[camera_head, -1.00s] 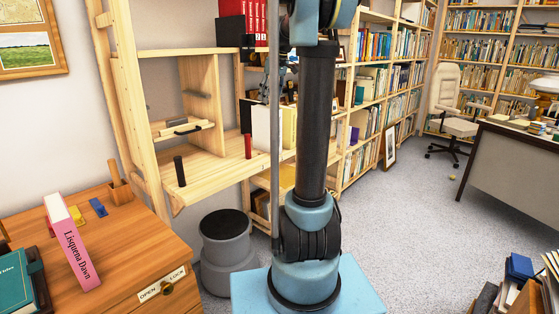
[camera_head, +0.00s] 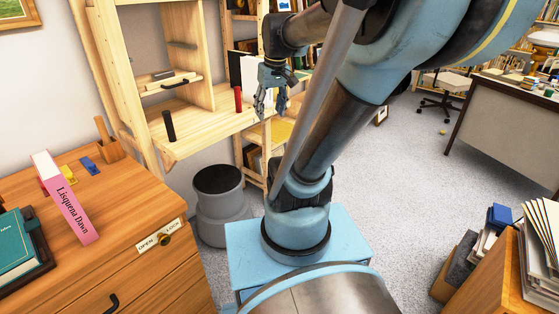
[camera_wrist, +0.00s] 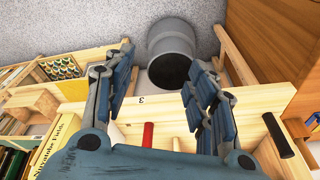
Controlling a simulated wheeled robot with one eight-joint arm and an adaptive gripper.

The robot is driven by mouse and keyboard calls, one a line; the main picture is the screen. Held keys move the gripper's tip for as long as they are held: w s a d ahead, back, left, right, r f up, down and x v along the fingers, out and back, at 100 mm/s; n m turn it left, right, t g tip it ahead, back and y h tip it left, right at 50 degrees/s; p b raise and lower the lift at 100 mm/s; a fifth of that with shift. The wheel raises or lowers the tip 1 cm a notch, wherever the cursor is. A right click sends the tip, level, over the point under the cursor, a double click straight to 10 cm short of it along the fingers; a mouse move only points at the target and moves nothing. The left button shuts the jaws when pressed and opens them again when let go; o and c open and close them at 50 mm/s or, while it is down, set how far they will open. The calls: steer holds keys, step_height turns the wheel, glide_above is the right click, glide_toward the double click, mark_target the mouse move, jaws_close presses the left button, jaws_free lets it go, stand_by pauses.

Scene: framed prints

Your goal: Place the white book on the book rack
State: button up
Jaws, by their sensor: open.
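A white book (camera_head: 248,72) stands on the wooden shelf unit in the head view, partly hidden behind my gripper (camera_head: 271,108). My gripper is open and empty, its fingers pointing down over the shelf's front edge beside the book. In the wrist view, the fingers (camera_wrist: 158,57) are spread, with nothing between them.
A red cylinder (camera_head: 238,99) and a black cylinder (camera_head: 169,126) stand on the shelf board. A grey bin (camera_head: 220,205) is on the floor below. A desk (camera_head: 515,125) is at right.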

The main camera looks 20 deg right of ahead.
steer(key=s+f+m, duration=0.2)
steer(key=s+f, duration=0.9)
steer(key=f, duration=0.1)
steer(key=shift+s+d+f+h, duration=0.15)
steer(key=shift+s+f+h, duration=0.15)
steer(key=shift+s+f, duration=0.1)
steer(key=shift+w+f, duration=0.15)
steer(key=shift+w, duration=0.3)
